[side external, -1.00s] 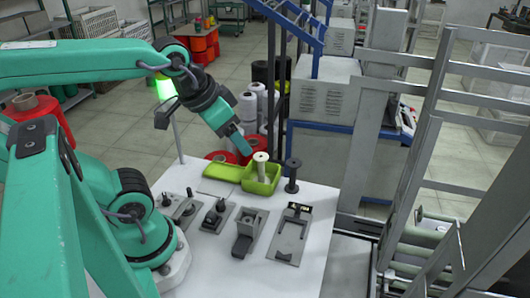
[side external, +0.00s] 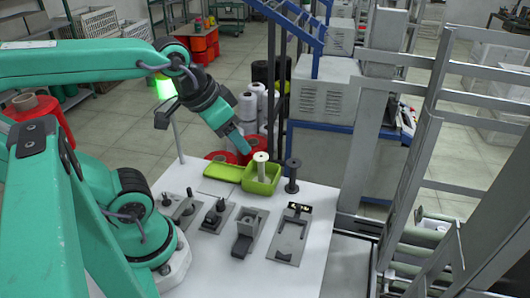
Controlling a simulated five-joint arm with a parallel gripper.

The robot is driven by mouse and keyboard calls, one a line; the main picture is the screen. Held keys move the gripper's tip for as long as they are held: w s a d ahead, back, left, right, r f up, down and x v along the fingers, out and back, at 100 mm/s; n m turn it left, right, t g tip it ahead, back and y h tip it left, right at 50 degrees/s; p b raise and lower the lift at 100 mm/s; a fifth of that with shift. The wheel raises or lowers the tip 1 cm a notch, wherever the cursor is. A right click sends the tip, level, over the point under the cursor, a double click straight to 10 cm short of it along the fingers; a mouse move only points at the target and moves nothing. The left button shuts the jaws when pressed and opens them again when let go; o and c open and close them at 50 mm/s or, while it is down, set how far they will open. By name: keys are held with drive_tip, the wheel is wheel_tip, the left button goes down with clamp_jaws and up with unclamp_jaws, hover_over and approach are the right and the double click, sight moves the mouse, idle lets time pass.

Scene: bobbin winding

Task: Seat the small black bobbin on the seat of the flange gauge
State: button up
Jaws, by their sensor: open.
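A dark bobbin (side external: 292,175) stands upright on the white table's far right, just right of the green bin. It is the only free-standing black bobbin I can make out. Several grey fixtures stand in a row on the table: a flat plate with a cut-out (side external: 291,236), a stepped block (side external: 246,236) and a base with dark knobs (side external: 217,212). I cannot tell for sure which is the flange gauge. My gripper (side external: 243,145) is open, points down to the right, and hangs above the bin, left of the dark bobbin and apart from it.
Another fixture (side external: 182,208) stands near my base. The white table (side external: 310,262) is clear at the front.

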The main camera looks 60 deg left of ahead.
drive_tip(key=w+n, duration=0.2)
drive_tip(key=n, duration=0.1)
drive_tip(key=n+g, duration=0.6)
drive_tip(key=n, duration=1.8)
hover_over(294, 162)
drive_tip(key=shift+f, duration=4.3)
drive_tip(key=shift+d+f, duration=0.1)
drive_tip(key=shift+f, duration=0.05)
drive_tip(key=shift+f, duration=3.65)
drive_tip(key=c, duration=0.6)
drive_tip(key=shift+r, duration=0.2)
drive_tip(key=shift+r, duration=2.35)
